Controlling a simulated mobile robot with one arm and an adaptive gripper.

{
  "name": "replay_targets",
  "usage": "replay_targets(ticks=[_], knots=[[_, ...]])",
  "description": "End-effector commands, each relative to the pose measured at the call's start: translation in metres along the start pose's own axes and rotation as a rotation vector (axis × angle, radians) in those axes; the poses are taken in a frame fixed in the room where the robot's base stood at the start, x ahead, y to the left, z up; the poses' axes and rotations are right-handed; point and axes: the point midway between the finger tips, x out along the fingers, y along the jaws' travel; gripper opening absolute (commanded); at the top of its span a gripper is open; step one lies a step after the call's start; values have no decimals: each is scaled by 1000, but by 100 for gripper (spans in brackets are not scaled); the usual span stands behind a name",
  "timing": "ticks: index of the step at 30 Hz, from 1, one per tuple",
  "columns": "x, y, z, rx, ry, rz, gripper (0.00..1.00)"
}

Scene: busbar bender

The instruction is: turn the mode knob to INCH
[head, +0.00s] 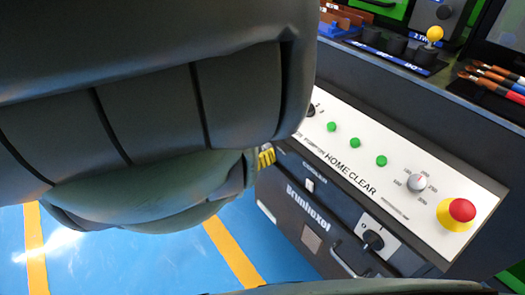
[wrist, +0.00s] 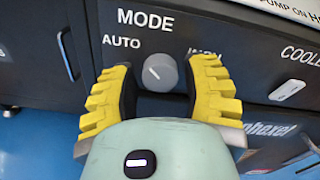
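The mode knob (wrist: 159,73) is a round grey dial on a dark panel, under the word MODE. AUTO is printed at its upper left, and the INCH label at its upper right is partly covered by a finger. Its white mark slants to the upper left, toward AUTO. My gripper (wrist: 161,78) has one yellow finger on each side of the knob, with small gaps visible between the dark pads and the knob. In the head view my gripper (head: 266,157) is mostly behind my arm, at the machine's front, and the mode knob is hidden.
A white sloped panel (head: 400,213) carries green buttons, a grey dial (head: 417,183) and a red emergency stop (head: 462,210). A black selector (head: 373,240) and a handle (head: 343,262) are on the front below. A white switch (wrist: 287,90) sits right of my fingers.

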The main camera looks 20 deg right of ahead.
Motion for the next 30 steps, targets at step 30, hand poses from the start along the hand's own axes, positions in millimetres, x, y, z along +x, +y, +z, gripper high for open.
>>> replay_targets(ticks=[30], knots=[[0,0,1,97,-4,-2,0]])
